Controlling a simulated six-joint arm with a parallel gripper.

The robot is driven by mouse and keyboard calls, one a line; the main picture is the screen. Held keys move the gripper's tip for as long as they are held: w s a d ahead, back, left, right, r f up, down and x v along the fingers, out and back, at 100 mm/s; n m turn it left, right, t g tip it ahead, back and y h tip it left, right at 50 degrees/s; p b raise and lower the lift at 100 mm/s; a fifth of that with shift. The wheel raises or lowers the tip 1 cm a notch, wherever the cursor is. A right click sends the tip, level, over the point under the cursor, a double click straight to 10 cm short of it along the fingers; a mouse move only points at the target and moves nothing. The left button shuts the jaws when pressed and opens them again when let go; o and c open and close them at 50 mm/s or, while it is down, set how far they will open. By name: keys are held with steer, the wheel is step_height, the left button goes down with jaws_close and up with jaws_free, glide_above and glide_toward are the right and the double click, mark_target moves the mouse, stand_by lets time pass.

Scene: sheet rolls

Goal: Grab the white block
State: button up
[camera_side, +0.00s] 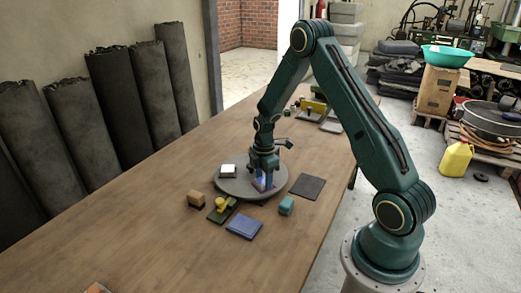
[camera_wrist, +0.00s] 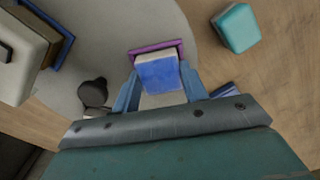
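A white block (camera_side: 228,169) with a dark base sits on the left part of a round grey disc (camera_side: 240,192). A white thing with rounded edges (camera_wrist: 22,52), cut off at the upper left of the wrist view, seems to be the same block. My gripper (camera_side: 262,184) points down over the disc's right part, beside the white block and apart from it. In the wrist view its two blue fingers (camera_wrist: 159,68) stand either side of a blue block with a pale edge (camera_wrist: 158,73), in front of a purple piece (camera_wrist: 157,47). Whether they grip it is unclear.
A teal block (camera_side: 286,205), a blue flat piece (camera_side: 244,227), a yellow-and-green item (camera_side: 221,204) and a tan block (camera_side: 196,199) lie in front of the disc. A dark square (camera_side: 307,187) lies right. The wooden table's left part is mostly clear.

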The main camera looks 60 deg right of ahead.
mark_target(264, 180)
steer(key=shift+c, duration=1.3)
steer(key=shift+r, duration=0.15)
step_height(264, 180, up, 20)
steer(key=shift+d, duration=0.1)
